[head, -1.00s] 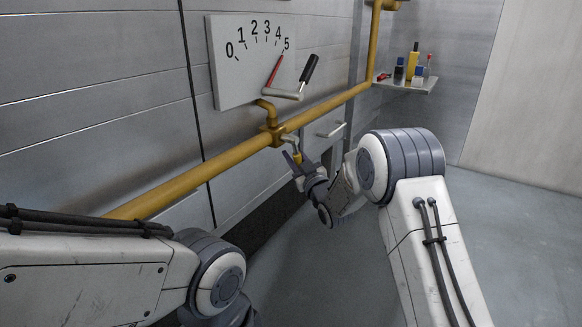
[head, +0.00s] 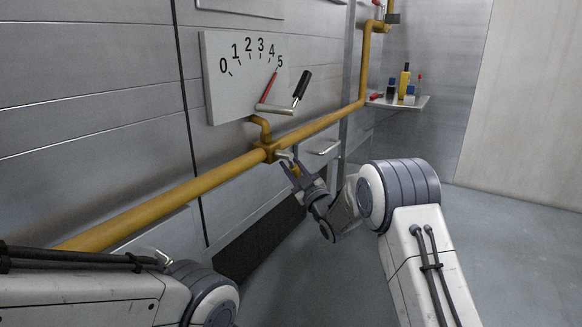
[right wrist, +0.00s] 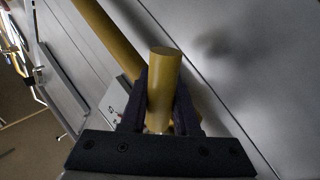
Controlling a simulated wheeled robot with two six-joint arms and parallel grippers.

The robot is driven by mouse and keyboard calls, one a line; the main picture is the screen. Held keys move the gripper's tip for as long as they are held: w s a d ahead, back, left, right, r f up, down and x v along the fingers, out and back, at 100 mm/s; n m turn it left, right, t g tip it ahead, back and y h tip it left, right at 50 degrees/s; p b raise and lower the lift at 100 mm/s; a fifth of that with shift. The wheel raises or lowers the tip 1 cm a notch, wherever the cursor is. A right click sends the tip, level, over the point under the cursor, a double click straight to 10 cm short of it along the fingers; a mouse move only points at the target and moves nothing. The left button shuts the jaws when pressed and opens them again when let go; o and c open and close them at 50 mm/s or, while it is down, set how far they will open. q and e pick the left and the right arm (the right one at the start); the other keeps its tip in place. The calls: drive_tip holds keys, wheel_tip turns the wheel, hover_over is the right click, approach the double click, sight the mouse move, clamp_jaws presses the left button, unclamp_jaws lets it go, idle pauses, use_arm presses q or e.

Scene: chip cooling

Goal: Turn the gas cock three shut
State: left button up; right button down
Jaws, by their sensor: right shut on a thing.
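A white dial panel (head: 222,92) with numbers 0 to 5 is on the wall in the head view. Its red pointer (head: 270,86) points to about 5. A crank with a black handle (head: 301,84) sticks out at its lower right. Below it, a brass-coloured fitting (head: 266,151) sits on the yellow pipe (head: 185,187), with a small silver arm (head: 284,155) beside it. My right gripper (head: 291,164) is shut on a yellow cylindrical grip (right wrist: 164,70), seen between both fingers in the right wrist view. No number three marking shows on the fitting. My left gripper is out of view.
A small shelf (head: 420,102) with bottles stands at the back right. A silver wall handle (head: 325,149) is just right of my right gripper. The yellow pipe runs along the wall. The floor (head: 500,260) to the right is clear.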

sight(299, 175)
drive_tip(key=c, duration=0.7)
unclamp_jaws()
drive_tip(key=shift+o, duration=0.2)
drive_tip(key=p+v, duration=0.4)
drive_tip(key=v, duration=0.5)
drive_tip(key=shift+s+d+f, duration=0.1)
drive_tip(key=shift+s+d, duration=0.1)
drive_tip(key=shift+s, duration=0.2)
drive_tip(key=shift+s+d+f, duration=0.1)
drive_tip(key=shift+s+f, duration=0.05)
drive_tip(key=shift+s, duration=0.15)
